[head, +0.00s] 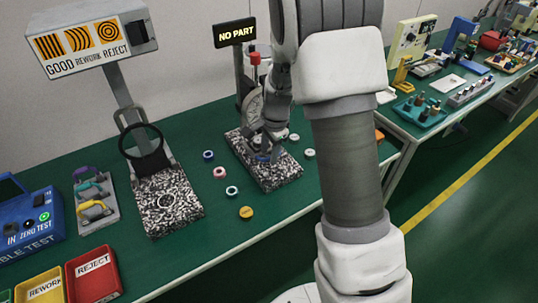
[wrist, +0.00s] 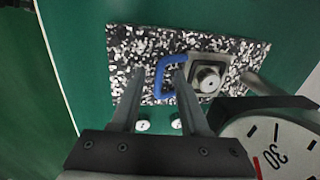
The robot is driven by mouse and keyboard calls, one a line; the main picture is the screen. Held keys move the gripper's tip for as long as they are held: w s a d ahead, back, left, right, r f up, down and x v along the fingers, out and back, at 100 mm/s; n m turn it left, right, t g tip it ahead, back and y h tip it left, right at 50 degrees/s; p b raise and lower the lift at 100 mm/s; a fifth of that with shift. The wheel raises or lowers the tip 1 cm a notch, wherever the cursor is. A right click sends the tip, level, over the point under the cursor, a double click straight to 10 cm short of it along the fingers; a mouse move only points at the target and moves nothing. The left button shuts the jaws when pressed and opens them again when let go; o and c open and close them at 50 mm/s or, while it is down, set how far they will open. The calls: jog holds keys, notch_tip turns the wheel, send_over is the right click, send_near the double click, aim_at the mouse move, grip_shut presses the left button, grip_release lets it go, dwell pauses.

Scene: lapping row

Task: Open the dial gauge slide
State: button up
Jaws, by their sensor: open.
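The dial gauge stands on a black-and-white speckled granite plate (head: 278,179). Its round dial (head: 251,107) is partly behind my arm, and its large face (wrist: 278,148) fills the lower right of the wrist view. A blue loop handle (wrist: 160,80) lies over the speckled plate (wrist: 130,45), beside a grey block with a round metal knob (wrist: 208,80). In the head view my gripper (head: 267,152) is low over the plate, near the handle. In the wrist view my gripper (wrist: 160,73) is open, with the handle between its fingertips; the right finger covers part of it. I cannot tell whether they touch.
A NO PART sign (head: 234,33) stands behind the gauge. Several small rings lie on the green bench, one blue ring (head: 231,192) left of the plate. A second speckled plate (head: 165,205) with a magnifier (head: 141,141) stands further left.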

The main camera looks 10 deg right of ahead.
jog(key=shift+w+f, duration=0.1)
jog(key=shift+f, duration=0.25)
grip_shut()
dwell(1.2)
